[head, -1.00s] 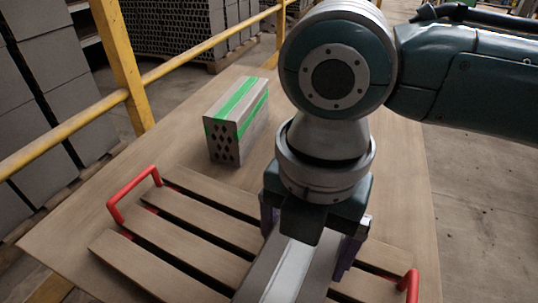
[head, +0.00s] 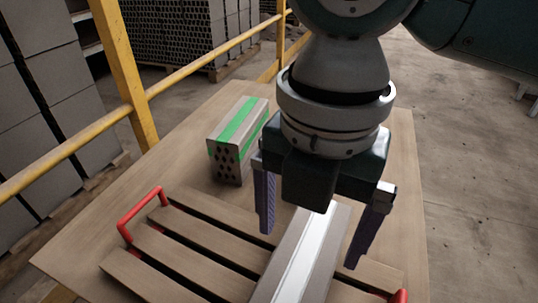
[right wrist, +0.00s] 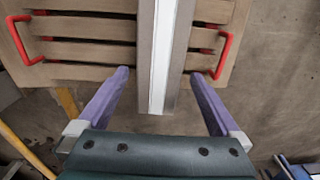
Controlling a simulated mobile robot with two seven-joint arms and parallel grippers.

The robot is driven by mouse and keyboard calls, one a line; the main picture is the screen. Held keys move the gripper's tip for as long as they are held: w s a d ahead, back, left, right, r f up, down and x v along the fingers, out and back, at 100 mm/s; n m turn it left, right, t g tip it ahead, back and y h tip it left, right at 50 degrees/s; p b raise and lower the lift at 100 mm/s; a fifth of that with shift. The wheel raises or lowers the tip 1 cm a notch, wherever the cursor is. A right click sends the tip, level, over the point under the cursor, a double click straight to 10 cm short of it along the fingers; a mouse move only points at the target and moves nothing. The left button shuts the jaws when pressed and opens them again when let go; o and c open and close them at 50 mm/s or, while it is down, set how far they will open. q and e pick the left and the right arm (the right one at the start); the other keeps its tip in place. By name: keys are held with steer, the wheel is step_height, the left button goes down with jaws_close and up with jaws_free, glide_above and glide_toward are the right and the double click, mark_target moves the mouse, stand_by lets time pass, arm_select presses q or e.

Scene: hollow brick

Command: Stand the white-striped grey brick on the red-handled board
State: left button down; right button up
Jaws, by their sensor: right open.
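The white-striped grey brick (head: 300,255) is on the slatted wooden board (head: 190,247), its long striped top running across the slats. It also shows in the right wrist view (right wrist: 160,60); its lower sides are largely hidden. The board has a red handle at its left (head: 139,212) and another at its right (head: 399,297); both show in the right wrist view. My right gripper (head: 310,245) is open above the brick, with its purple fingers on either side and gaps between them and the brick. My left gripper is not in view.
A green-striped hollow brick (head: 238,140) stands on the table (head: 185,160) behind the board. A yellow railing (head: 125,75) runs along the left, with stacked grey blocks (head: 40,100) beyond it. Bare table lies left of the green-striped brick.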

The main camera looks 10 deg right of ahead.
step_height(320, 180, up, 3)
steer(key=shift+r+p, duration=0.15)
steer(key=shift+p, duration=0.25)
steer(key=s+a+m+y, duration=0.1)
steer(key=s+a+f+m+y, duration=0.1)
steer(key=a+m, duration=0.1)
steer(key=s+a+f+m, duration=0.1)
steer(key=a+m, duration=0.1)
steer(key=shift+s+t+y, duration=0.3)
steer(key=shift+s+y, duration=0.05)
steer(key=shift+y, duration=0.05)
steer(key=m, duration=0.2)
steer(key=s+m+t+y, duration=0.1)
steer(key=m, duration=0.1)
steer(key=s+m, duration=0.1)
steer(key=m, duration=0.2)
steer(key=shift+f, duration=0.3)
steer(key=s+d+f+m+t+h, duration=0.1)
steer(key=s+d+m, duration=0.2)
steer(key=d+m, duration=0.4)
steer(key=s+d+f+m+t+h, duration=0.1)
steer(key=s+d+m+h, duration=0.1)
steer(key=d+m, duration=0.5)
steer(key=shift+s+d+f+h, duration=0.2)
steer(key=shift+s+h, duration=0.1)
steer(key=shift+s, duration=0.5)
